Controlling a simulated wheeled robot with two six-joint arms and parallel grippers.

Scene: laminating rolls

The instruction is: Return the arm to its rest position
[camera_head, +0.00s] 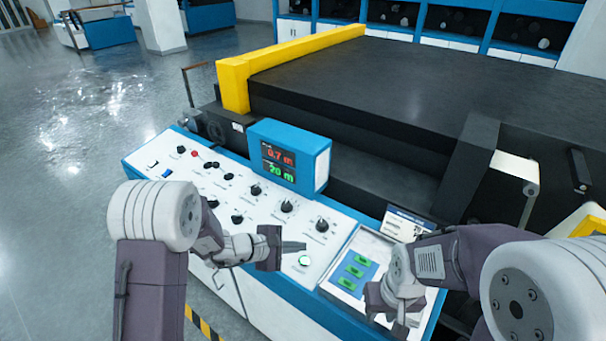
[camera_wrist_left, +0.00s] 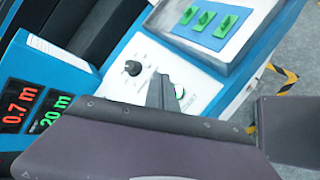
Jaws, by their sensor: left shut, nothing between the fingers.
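My left gripper (camera_head: 294,247) is shut and empty. It hangs over the white control panel (camera_head: 150,163), just above and left of a round green-lit button (camera_head: 304,260). In the left wrist view, the shut fingers (camera_wrist_left: 161,92) lie partly in front of that button (camera_wrist_left: 179,92). I cannot tell whether they touch the panel. My right gripper (camera_head: 388,306) is over the right end of the console, near the recessed tray with green switches (camera_head: 354,271). Its fingers are too small and foreshortened to tell their state.
A blue display box (camera_head: 290,155) reading 0.7 m and 20 m stands on the console behind my left gripper. Several black knobs (camera_head: 287,206) dot the panel. The big black machine (camera_head: 380,85) with a yellow bar (camera_head: 290,58) lies behind. Open floor (camera_head: 60,200) is at the left.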

